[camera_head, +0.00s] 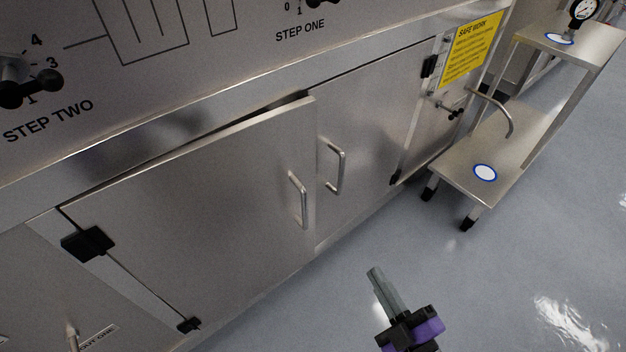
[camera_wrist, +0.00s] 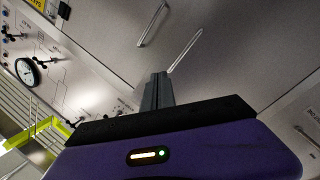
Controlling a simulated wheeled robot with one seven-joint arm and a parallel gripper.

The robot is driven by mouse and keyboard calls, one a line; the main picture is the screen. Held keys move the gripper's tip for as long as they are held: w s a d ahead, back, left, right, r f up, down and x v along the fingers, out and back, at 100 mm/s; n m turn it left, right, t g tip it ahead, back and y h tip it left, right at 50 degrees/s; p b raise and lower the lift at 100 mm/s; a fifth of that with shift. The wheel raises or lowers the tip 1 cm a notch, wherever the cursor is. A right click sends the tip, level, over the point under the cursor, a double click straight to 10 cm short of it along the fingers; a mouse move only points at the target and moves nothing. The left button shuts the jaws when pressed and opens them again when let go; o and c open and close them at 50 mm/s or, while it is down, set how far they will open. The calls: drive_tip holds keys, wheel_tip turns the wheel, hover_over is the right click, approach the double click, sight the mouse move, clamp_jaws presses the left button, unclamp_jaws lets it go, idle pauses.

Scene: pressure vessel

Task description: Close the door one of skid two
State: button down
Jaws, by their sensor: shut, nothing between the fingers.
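The left cabinet door (camera_head: 210,205) is hinged at its left side and stands slightly ajar, with a dark gap along its top edge. Its bar handle (camera_head: 298,199) is near its right edge. The right door (camera_head: 362,125) beside it looks flush, with its own handle (camera_head: 334,165). Neither door bears a visible number. My gripper (camera_head: 375,276) is shut and empty, in front of the doors and low to the right of the ajar one, apart from it. In the wrist view my gripper (camera_wrist: 157,80) points toward the doors, with two handles (camera_wrist: 185,50) beyond its tips.
A steel step-shaped stand (camera_head: 520,130) with a gauge (camera_head: 583,10) is at the right. A panel with "STEP TWO" and "STEP ONE" labels and knobs (camera_head: 28,88) is above the doors. A yellow sign (camera_head: 471,47) hangs at the skid's right end. The floor (camera_head: 530,265) is clear.

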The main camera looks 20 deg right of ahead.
drive_tip(key=w+n+y+p, duration=0.2)
drive_tip(key=w+n, duration=0.3)
drive_tip(key=w, duration=0.2)
drive_tip(key=n+g+y, duration=0.1)
drive_tip(key=n+y, duration=0.1)
drive_tip(key=n, duration=0.4)
hover_over(313, 197)
drive_tip(key=s+a, duration=0.2)
drive_tip(key=s, duration=0.2)
drive_tip(key=shift+w+d+f, duration=0.1)
drive_tip(key=shift+d+f, duration=0.05)
drive_tip(key=shift+f, duration=0.35)
drive_tip(key=shift+w+d+f, duration=0.1)
drive_tip(key=shift+f, duration=0.4)
